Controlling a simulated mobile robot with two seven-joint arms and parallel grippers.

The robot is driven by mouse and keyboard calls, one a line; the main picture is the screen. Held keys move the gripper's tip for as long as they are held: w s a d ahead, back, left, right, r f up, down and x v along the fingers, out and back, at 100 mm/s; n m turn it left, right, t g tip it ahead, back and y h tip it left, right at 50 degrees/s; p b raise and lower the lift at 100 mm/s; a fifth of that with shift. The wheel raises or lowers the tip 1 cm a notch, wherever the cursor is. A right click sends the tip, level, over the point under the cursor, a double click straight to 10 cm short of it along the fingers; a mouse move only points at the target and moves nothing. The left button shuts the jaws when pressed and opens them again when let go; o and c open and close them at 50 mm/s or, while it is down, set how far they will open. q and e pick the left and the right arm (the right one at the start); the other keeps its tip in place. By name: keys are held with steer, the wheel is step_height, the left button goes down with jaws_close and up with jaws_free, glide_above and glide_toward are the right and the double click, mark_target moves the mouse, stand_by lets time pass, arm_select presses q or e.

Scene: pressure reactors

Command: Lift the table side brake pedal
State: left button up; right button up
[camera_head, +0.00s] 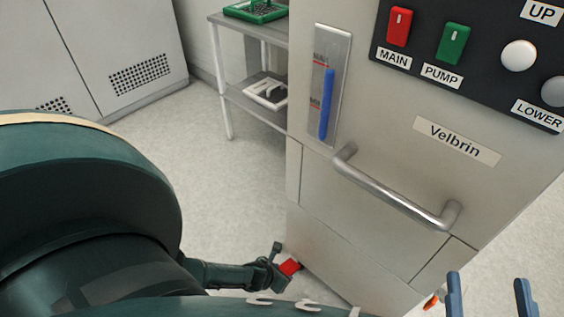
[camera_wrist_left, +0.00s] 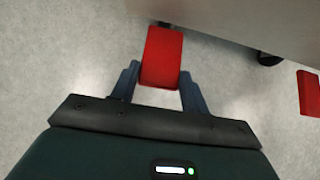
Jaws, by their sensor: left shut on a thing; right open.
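A red brake pedal (camera_head: 289,267) sticks out low at the near left corner of the grey Velbrin cabinet (camera_head: 370,245), just above the floor. My left gripper (camera_head: 279,268) reaches down to it. In the left wrist view my left gripper (camera_wrist_left: 160,78) is shut on the red pedal (camera_wrist_left: 162,50), one finger on each side. A second red pedal (camera_wrist_left: 308,93) shows at the right edge of that view, apart from the gripper. My right gripper (camera_head: 490,298) is open and empty at the bottom right of the head view; only its two blue fingers show.
The floor (camera_head: 225,165) between is clear.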

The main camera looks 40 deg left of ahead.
arm_select(q)
steer(key=shift+d, duration=0.15)
steer(key=o, duration=1.4)
steer(key=shift+r, duration=0.1)
arm_select(e)
steer(key=shift+r, duration=0.1)
arm_select(q)
steer(key=shift+s+r, duration=0.1)
steer(key=shift+r, duration=0.1)
steer(key=p+v, duration=0.9)
steer(key=v, duration=0.3)
steer(key=shift+s+a+r, duration=0.2)
steer(key=shift+r, duration=0.05)
arm_select(e)
steer(key=d+g+h, duration=0.1)
steer(key=d+m+g+h, duration=0.1)
steer(key=g+h, duration=0.1)
steer(key=shift+s+d, duration=0.15)
steer(key=shift+d, duration=0.1)
